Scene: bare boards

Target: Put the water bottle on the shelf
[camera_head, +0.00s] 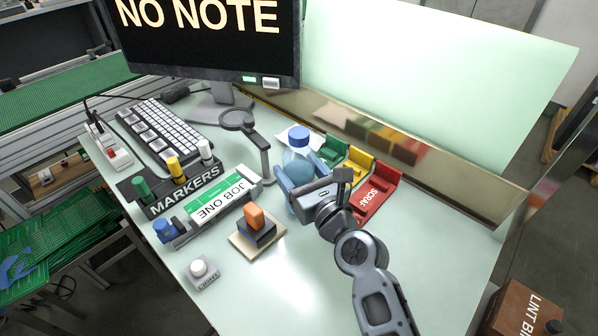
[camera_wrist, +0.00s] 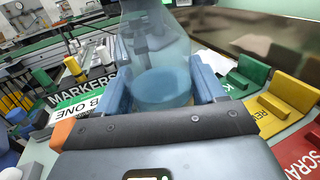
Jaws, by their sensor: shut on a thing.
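The water bottle (camera_head: 297,157) is a clear bluish bottle with a blue cap, near the middle of the desk in the head view. My gripper (camera_head: 301,178) is shut on it, with blue fingers on either side of its body. No shelf can be made out with certainty in either view.
Green, yellow and red bins (camera_head: 375,198) stand close right of the bottle. A magnifier stand (camera_head: 262,160), marker holder (camera_head: 170,182), JOB ONE tray (camera_head: 222,205) and orange-topped block (camera_head: 255,225) lie left. A monitor (camera_head: 210,40) stands behind. The desk's front right is clear.

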